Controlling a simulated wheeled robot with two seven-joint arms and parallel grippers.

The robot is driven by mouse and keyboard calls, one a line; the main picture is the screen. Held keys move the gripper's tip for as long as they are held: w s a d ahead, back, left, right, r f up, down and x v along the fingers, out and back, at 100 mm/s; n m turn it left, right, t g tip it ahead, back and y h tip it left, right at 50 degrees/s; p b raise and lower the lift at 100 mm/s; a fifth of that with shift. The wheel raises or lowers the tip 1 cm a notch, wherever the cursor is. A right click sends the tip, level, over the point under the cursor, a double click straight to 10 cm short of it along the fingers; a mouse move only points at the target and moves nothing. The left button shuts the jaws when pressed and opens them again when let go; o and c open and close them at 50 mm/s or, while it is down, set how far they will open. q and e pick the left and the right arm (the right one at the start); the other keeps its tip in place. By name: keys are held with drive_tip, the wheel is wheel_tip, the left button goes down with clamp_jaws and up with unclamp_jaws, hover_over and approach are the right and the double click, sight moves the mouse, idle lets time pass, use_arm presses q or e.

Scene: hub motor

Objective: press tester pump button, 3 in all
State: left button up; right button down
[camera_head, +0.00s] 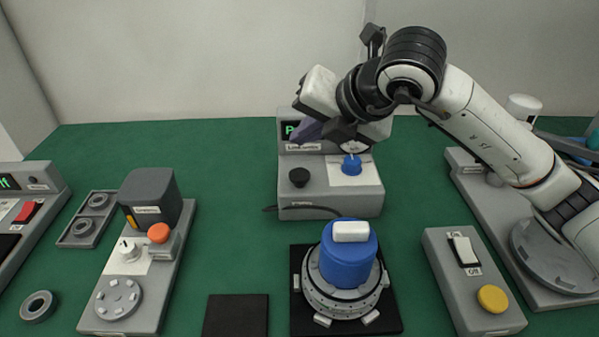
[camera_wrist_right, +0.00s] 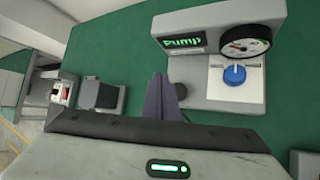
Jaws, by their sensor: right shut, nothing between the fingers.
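The tester (camera_head: 330,200) is a grey box at the back middle with a green-lit display, a blue knob (camera_head: 351,165) and a black round button (camera_head: 299,177) at its left front. In the right wrist view the tester (camera_wrist_right: 215,102) shows a display reading "Pump" (camera_wrist_right: 184,43), a round gauge (camera_wrist_right: 245,44) and the blue knob (camera_wrist_right: 235,74). My right gripper (camera_head: 297,136) is shut and empty, its purple fingers in front of the display and above the black button. In the wrist view the fingers (camera_wrist_right: 161,80) partly hide the black button. My left gripper is not in view.
A blue-topped round motor part (camera_head: 349,262) sits on a black mat in front of the tester. A switch box with a yellow button (camera_head: 492,298) stands at right, a grey device with an orange button (camera_head: 158,233) at left. A black cable lies at the tester's left front.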

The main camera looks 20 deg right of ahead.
wheel_tip(320, 180, up, 4)
drive_tip(key=shift+f+b, duration=0.1)
drive_tip(key=shift+b, duration=0.6)
drive_tip(key=b, duration=0.5)
hover_over(304, 177)
wheel_tip(304, 177, down, 8)
drive_tip(key=shift+f, duration=0.45)
drive_tip(key=shift+r, duration=0.1)
